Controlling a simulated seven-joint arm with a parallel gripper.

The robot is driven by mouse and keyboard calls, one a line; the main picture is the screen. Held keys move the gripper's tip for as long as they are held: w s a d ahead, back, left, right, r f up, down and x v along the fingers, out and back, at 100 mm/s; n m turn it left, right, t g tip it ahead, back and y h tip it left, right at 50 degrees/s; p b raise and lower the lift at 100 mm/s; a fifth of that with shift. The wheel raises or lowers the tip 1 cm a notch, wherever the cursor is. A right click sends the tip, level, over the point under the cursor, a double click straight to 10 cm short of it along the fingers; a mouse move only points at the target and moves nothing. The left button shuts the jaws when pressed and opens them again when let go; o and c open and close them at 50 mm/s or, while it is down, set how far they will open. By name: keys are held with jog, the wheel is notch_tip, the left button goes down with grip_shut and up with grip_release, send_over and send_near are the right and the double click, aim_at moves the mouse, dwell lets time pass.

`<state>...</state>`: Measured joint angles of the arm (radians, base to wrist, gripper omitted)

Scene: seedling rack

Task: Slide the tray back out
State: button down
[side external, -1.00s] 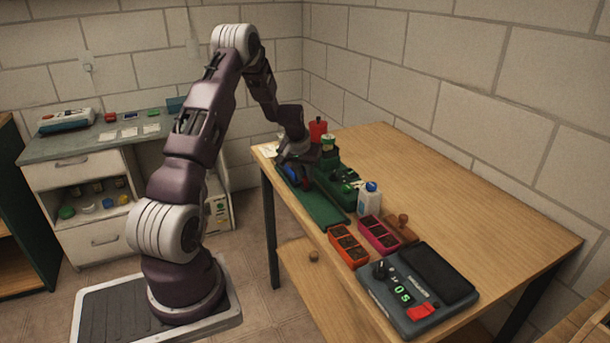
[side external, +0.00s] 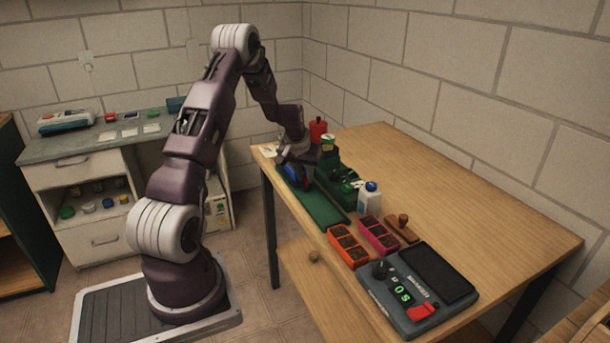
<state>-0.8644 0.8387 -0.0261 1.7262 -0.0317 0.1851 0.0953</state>
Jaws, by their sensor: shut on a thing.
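My gripper (side external: 296,168) is at the far left end of the table, low over a flat green base (side external: 322,209). It is shut on a small blue tray (side external: 291,171), mostly hidden by the fingers and wrist. A dark green rack (side external: 337,180) stands along the right side of the base, just right of the gripper. I cannot tell how much of the blue tray is inside the rack.
An orange tray (side external: 347,246) and a pink tray (side external: 379,235) with dark filling stand nearer the camera. A white bottle with a blue cap (side external: 369,200), a brown stamp (side external: 402,229), a dark scale (side external: 418,290) and a red container (side external: 318,130) are nearby. The table's right side is clear.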

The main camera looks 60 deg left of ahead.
dwell(0.3)
jog(key=d, duration=1.7)
jog(key=shift+d, duration=0.3)
jog(key=c, duration=1.3)
grip_release()
